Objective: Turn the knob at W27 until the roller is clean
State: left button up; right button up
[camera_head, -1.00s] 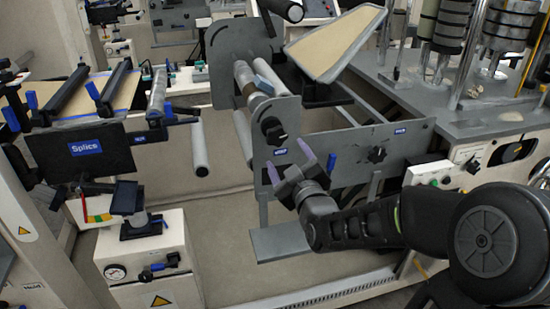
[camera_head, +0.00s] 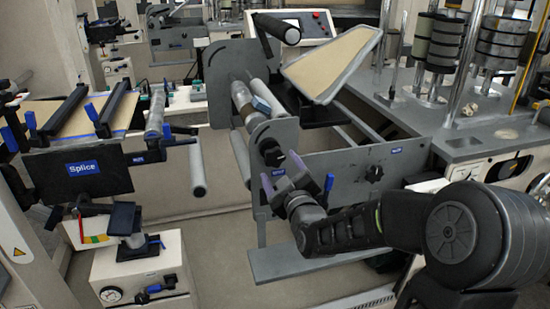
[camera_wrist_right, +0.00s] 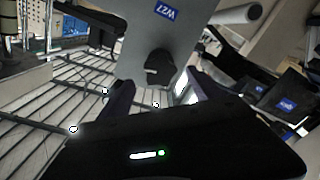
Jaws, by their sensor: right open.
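The W27 plate (camera_head: 285,132) is a grey side plate with a blue label and a black knob (camera_head: 272,153). In the right wrist view the W27 label (camera_wrist_right: 165,12) sits above the black knob (camera_wrist_right: 160,68). My right gripper (camera_head: 282,171) is open and empty, its fingers pointing up toward the plate just below the knob. In the wrist view the knob appears between and beyond the fingers (camera_wrist_right: 156,95); contact cannot be told. Grey rollers (camera_head: 240,160) run behind the plate; their surface state is unclear. My left gripper is not in view.
The Splice table (camera_head: 80,170) stands left. A tan tilted board (camera_head: 332,65) is above. Open floor (camera_head: 215,240) lies between the Splice table and the plate.

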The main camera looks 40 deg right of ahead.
aim_at(275, 160)
jog(key=b+x, duration=0.1)
jog(key=x, duration=0.3)
jog(key=shift+w+d+f, duration=0.1)
jog(key=shift+w+f, duration=0.05)
jog(key=shift+w, duration=0.15)
jog(key=shift+b+x, duration=0.35)
jog(key=shift+x, duration=0.4)
jog(key=shift+c, duration=0.5)
jog(key=c, duration=1.3)
jog(key=shift+m+b, duration=0.8)
jog(key=shift+b, duration=0.1)
jog(key=shift+m+b, duration=1.1)
jog(key=shift+m, duration=0.6)
